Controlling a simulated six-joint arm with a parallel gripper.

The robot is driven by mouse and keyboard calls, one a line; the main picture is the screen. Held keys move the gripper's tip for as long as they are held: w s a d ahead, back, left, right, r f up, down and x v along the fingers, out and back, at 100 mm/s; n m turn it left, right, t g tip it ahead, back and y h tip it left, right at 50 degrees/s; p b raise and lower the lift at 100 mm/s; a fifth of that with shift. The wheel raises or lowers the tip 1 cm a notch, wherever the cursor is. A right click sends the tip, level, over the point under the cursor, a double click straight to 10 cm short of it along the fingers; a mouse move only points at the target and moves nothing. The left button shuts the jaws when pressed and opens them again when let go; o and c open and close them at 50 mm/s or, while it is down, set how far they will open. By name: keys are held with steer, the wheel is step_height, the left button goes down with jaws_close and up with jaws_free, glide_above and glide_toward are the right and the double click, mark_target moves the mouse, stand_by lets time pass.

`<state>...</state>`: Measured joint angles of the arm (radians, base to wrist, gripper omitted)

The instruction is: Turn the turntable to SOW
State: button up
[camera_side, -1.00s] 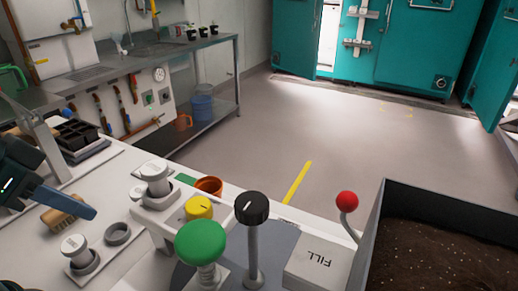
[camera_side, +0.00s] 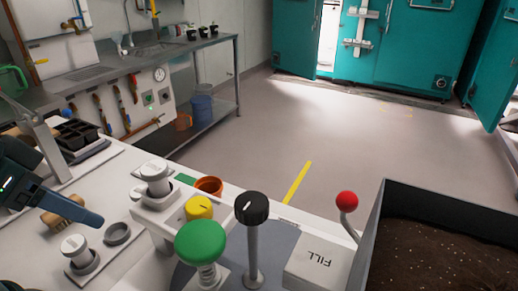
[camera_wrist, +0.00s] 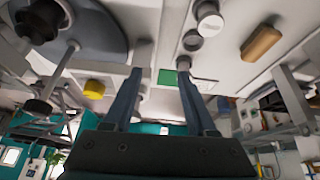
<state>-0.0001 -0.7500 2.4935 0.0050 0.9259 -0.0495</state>
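The turntable is probably the blue-grey disc (camera_side: 283,240) at the lower middle of the side view, partly hidden behind a black knob (camera_side: 252,208) on a post and a green button (camera_side: 201,242). The disc (camera_wrist: 105,40) also shows at the upper left of the wrist view. No SOW mark can be read. My gripper (camera_side: 98,218) is at the left of the side view, well apart from the disc. In the wrist view my gripper (camera_wrist: 162,70) has its two blue fingers apart with nothing between them.
A yellow knob (camera_side: 199,208), a white FILL box (camera_side: 318,262), a red-balled lever (camera_side: 346,202) and a soil bin (camera_side: 440,250) stand around the disc. An orange pot (camera_side: 209,186) stands behind.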

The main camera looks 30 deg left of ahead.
steer(key=shift+o, duration=1)
steer(key=w+d+r+n, duration=0.1)
steer(key=w+r, duration=0.3)
steer(key=r, duration=0.3)
steer(key=shift+w+d+r, duration=0.2)
steer(key=m, duration=0.4)
glide_above(250, 202)
steer(key=s, duration=0.2)
steer(key=shift+s+a+r+g+h, duration=0.15)
steer(key=shift+r+g+h, duration=0.05)
steer(key=shift+g+h, duration=0.25)
steer(key=shift+x, duration=2.3)
steer(key=shift+a, duration=0.1)
steer(key=shift+c, duration=0.3)
